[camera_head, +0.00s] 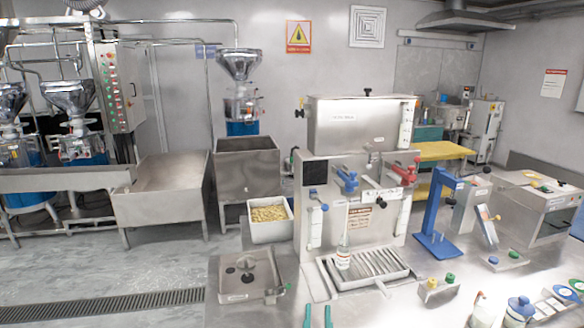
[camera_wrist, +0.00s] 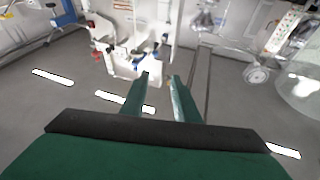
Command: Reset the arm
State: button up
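My gripper (camera_wrist: 160,78) shows in the wrist view as two green fingers with a clear gap between them and nothing held. Its fingertips (camera_head: 318,312) also show at the bottom edge of the head view, apart, low in front of the steel bench. The rest of my arm is out of the head view. The steel grinder machine (camera_head: 335,185) stands on the bench beyond the fingertips, and no contact shows.
A blue stand (camera_head: 434,215) and a steel box machine (camera_head: 538,208) stand on the right of the bench. Small bottles (camera_head: 519,310) are at the lower right. Open floor (camera_head: 110,260) lies to the left.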

jog(key=s+a+f+m+g, duration=0.1)
jog(key=s+a+f+g, duration=0.15)
jog(key=s+f, duration=0.65)
jog(key=s+a+f+m+g, duration=0.1)
jog(key=s+a+f, duration=0.4)
jog(key=s, duration=0.7)
jog(key=s+d+f+n+g+y, duration=0.1)
jog(key=s+f+n+g, duration=0.1)
jog(key=s, duration=1.9)
jog(key=shift+d+f+n+g+y, duration=0.15)
jog(key=shift+f+n+g+y, duration=0.25)
jog(key=shift+n, duration=0.5)
jog(key=shift+o, duration=0.4)
